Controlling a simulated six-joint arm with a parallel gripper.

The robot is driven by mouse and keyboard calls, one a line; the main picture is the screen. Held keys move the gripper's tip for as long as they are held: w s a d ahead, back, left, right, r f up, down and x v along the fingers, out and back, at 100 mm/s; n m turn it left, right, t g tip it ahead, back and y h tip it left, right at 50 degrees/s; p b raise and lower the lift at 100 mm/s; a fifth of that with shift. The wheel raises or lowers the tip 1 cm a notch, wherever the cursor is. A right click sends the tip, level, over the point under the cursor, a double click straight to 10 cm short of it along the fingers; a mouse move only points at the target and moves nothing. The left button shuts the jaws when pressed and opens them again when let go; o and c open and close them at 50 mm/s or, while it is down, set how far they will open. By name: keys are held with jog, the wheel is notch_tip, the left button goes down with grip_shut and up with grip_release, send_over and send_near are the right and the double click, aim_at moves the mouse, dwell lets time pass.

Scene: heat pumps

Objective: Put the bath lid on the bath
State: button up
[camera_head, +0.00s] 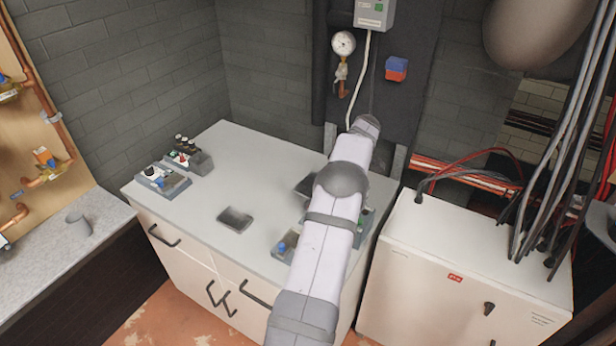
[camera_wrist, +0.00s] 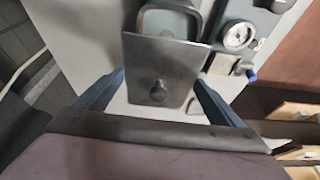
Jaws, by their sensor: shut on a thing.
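The bath lid (camera_wrist: 165,68) is a flat dark grey plate with a round knob, in the wrist view. My gripper (camera_wrist: 160,84) has its two blue fingers on either side of the lid and is shut on it. The bath (camera_wrist: 148,22) looks like the grey open container with rounded corners just beyond the lid. The lid covers the near part of the container in the picture; I cannot tell whether they touch.
A round dial (camera_wrist: 237,36) sits right of the container. In the head view, the white cabinet top (camera_head: 215,180) carries a dark shallow tray (camera_head: 236,218) and small devices (camera_head: 163,180) at left. A white box (camera_head: 465,265) with cables stands right. The cabinet top's middle is mostly clear.

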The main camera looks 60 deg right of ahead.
jog(key=shift+s+a+r+n, duration=0.15)
jog(key=shift+s+a, duration=0.05)
jog(key=shift+s, duration=0.5)
jog(key=shift+s+a+r+n, duration=0.1)
jog(key=shift+s+a+n, duration=0.05)
jog(key=shift+s, duration=0.5)
jog(key=shift+f, duration=0.15)
jog(key=shift+f+b, duration=0.9)
jog(key=shift+f, duration=1.05)
jog(key=shift+b, duration=0.6)
jog(key=shift+f+b, duration=0.6)
jog(key=shift+f, duration=0.2)
dwell(0.8)
jog(key=o, duration=0.9)
